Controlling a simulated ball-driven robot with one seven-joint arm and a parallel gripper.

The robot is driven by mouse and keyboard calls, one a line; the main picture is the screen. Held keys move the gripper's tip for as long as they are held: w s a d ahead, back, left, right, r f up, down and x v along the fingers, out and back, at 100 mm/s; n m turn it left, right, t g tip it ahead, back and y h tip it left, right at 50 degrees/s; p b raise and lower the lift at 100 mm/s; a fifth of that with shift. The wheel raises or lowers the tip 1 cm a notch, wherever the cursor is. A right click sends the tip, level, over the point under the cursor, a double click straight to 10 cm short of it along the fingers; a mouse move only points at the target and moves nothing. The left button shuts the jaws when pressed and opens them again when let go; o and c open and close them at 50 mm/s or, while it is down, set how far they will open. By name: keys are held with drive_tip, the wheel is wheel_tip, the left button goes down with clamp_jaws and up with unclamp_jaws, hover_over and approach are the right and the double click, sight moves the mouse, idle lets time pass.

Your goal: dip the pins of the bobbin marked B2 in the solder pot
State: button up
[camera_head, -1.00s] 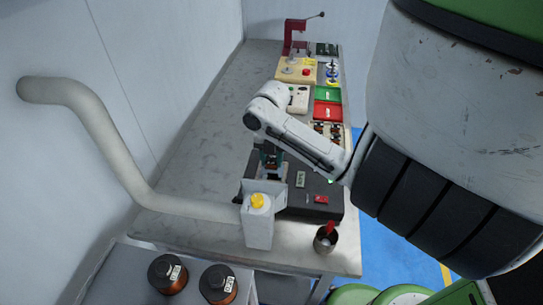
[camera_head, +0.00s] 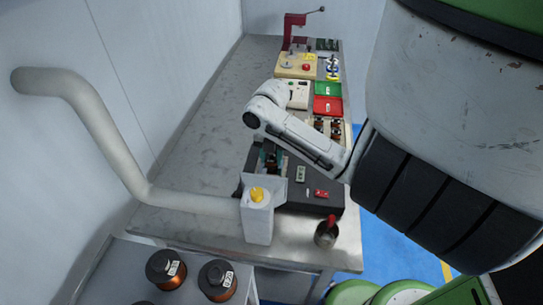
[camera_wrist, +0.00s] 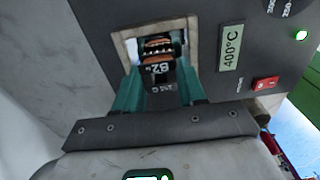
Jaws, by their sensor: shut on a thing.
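The solder pot is a dark box (camera_head: 328,188) near the front of the bench. In the wrist view its dark top (camera_wrist: 205,22) has a pale square rim (camera_wrist: 128,48) around the opening, a 400°C display (camera_wrist: 231,47) and a red switch (camera_wrist: 266,83). My gripper (camera_wrist: 158,82) has green fingers shut on a dark bobbin (camera_wrist: 158,68) with copper winding and an upside-down mark that reads as B2. My gripper also shows in the head view (camera_head: 271,160).
Red (camera_head: 327,105) and green trays lie farther back. The bench's left side is clear.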

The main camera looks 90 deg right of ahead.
drive_tip(key=shift+f+b, duration=0.5)
drive_tip(key=shift+f, duration=0.1)
drive_tip(key=shift+r, duration=0.15)
idle(1.5)
drive_tip(key=shift+r+p, duration=2)
drive_tip(key=shift+r, duration=0.7)
drive_tip(key=shift+a+f, duration=0.1)
